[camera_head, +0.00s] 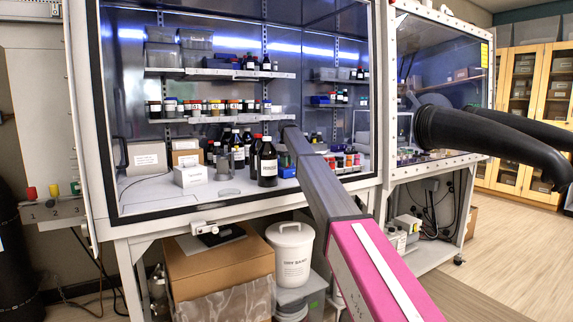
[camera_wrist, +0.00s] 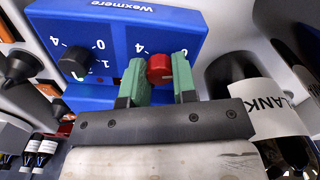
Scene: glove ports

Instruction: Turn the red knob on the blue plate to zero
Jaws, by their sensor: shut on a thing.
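The blue plate (camera_wrist: 110,22) fills the upper left of the wrist view, with white lettering reading Wexmere and dial numbers. The red knob (camera_wrist: 159,70) sits on its right part, with a 4 to its upper left. My gripper (camera_wrist: 159,80) has its two green fingers on either side of the red knob and is shut on it. The knob's pointer is not clear to see, so its setting cannot be told. A black knob (camera_wrist: 75,62) with its own dial numbers is left of it. In the head view my gripper and the red knob cannot be made out.
A dark bottle (camera_wrist: 232,72) with a white label stands close right of my gripper. Small bottles (camera_wrist: 40,148) are at lower left. In the head view my arm reaches into a glass-fronted cabinet (camera_head: 95,120) with bottle-filled shelves (camera_head: 220,74). Black gloves (camera_head: 480,130) stick out at right.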

